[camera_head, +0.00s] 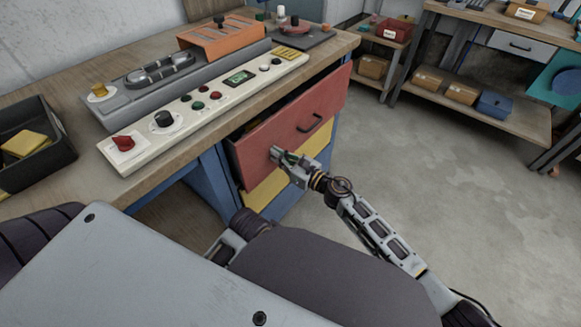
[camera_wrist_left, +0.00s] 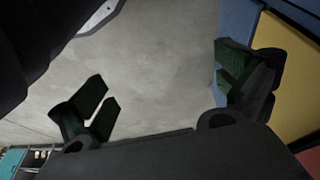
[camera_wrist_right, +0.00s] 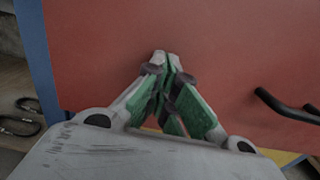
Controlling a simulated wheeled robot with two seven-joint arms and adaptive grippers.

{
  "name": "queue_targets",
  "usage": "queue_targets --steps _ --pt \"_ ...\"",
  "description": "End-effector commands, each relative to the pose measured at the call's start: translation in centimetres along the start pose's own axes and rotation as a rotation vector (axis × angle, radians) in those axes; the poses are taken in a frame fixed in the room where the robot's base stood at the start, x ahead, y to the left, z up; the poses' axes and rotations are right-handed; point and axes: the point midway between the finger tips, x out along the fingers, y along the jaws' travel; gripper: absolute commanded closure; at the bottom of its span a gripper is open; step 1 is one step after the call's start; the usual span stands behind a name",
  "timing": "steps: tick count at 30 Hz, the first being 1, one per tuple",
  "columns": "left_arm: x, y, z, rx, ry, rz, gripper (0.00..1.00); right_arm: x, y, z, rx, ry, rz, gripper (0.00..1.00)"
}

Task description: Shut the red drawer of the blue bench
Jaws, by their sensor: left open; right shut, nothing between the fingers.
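The red drawer (camera_head: 285,135) of the blue bench (camera_head: 210,180) stands partly open, with a dark gap showing behind its top edge. Its front has a dark handle (camera_head: 312,123), which is also in the right wrist view (camera_wrist_right: 285,105). My right gripper (camera_head: 276,153) is shut and empty at the lower left part of the red front, left of the handle. In the right wrist view its fingertips (camera_wrist_right: 165,60) are together against or very near the red face; contact is unclear. My left gripper (camera_wrist_left: 165,85) is open and empty over the floor, near a yellow drawer (camera_wrist_left: 285,75).
The yellow drawer is under the red one. The bench top carries a control panel (camera_head: 205,107), an orange rack (camera_head: 223,38) and a black bin (camera_head: 35,145). A shelf bench (camera_head: 490,110) stands at the back right. The floor (camera_head: 450,210) to the right is clear.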

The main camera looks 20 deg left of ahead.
Motion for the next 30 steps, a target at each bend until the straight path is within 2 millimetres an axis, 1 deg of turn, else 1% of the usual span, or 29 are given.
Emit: queue_targets --steps 1,6,12,18,30 --pt "-0.2 0.1 -0.1 0.001 0.01 0.002 0.0 0.8 0.1 -0.2 0.0 -0.002 0.001 1.0" --pt "-1.3 0.4 -0.4 0.004 0.031 0.008 0.0 2.6 0.0 -0.2 -0.001 0.0 0.0 1.0" --pt "-0.4 0.6 -0.3 0.001 0.048 0.021 0.0 3.8 -0.1 -0.1 0.0 0.0 -0.001 1.0" --pt "0.0 0.7 -0.3 0.0 0.057 0.027 0.0 4.2 0.0 0.0 0.0 -0.001 0.0 1.0" --pt "0.0 0.7 -0.3 -0.001 0.057 0.027 0.0 4.3 0.0 0.3 -0.001 -0.004 0.0 1.0"
